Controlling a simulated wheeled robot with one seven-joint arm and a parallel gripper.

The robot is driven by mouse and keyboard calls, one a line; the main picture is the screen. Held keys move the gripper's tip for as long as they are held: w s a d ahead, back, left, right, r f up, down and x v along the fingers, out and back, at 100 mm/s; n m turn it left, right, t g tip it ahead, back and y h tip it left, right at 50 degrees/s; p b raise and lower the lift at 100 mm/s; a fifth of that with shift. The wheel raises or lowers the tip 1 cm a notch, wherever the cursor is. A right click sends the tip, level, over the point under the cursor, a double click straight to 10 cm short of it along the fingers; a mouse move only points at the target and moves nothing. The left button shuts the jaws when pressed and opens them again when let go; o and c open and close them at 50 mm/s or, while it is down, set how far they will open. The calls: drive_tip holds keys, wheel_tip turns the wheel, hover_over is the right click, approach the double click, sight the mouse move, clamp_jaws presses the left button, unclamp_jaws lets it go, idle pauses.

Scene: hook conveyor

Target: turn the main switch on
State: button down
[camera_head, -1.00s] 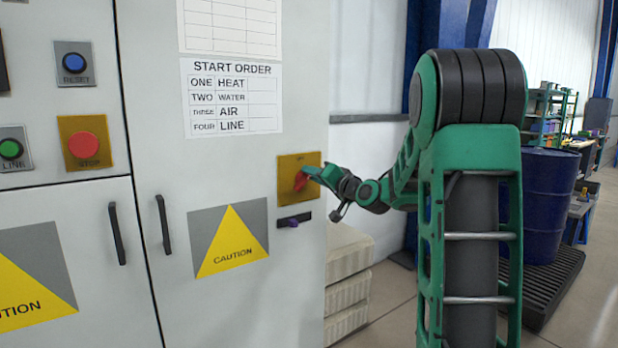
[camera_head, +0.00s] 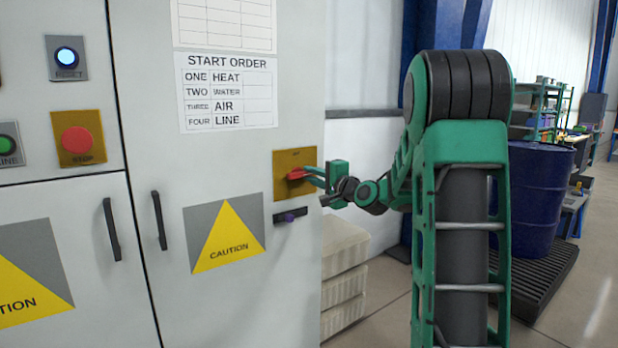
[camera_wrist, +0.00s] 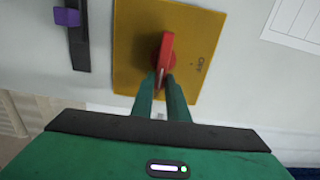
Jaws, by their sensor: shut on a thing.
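The main switch (camera_head: 295,174) is a red handle on a square yellow plate (camera_head: 283,191) on the grey cabinet, and the handle now lies about level in the head view. In the wrist view the red handle (camera_wrist: 165,55) stands out from the plate beside partly readable lettering. My gripper (camera_head: 309,176) reaches it from the right, and its green fingers (camera_wrist: 163,84) are shut on the handle's near end. The fingers hide part of that end.
A slot with a purple knob (camera_head: 290,217) sits just below the plate. The blue RESET button (camera_head: 66,57) is lit. A red STOP button (camera_head: 76,140) is at left. Pale stacked blocks (camera_head: 343,265) stand beside the cabinet, and a blue barrel (camera_head: 536,198) stands behind my arm.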

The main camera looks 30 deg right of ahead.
drive_tip(key=shift+w+a+f+y, duration=0.1)
drive_tip(key=shift+a+f+y, duration=0.25)
drive_tip(key=shift+a, duration=0.25)
drive_tip(key=c, duration=1.8)
unclamp_jaws()
drive_tip(key=shift+o, duration=0.2)
drive_tip(key=shift+d+r, duration=0.15)
drive_tip(key=shift+r, duration=0.1)
drive_tip(key=shift+d+r, duration=0.15)
drive_tip(key=shift+r, duration=0.05)
drive_tip(key=shift+d+f, duration=0.1)
drive_tip(key=shift+f, duration=0.1)
drive_tip(key=shift+s, duration=0.2)
drive_tip(key=s, duration=1)
drive_tip(key=shift+s, duration=0.2)
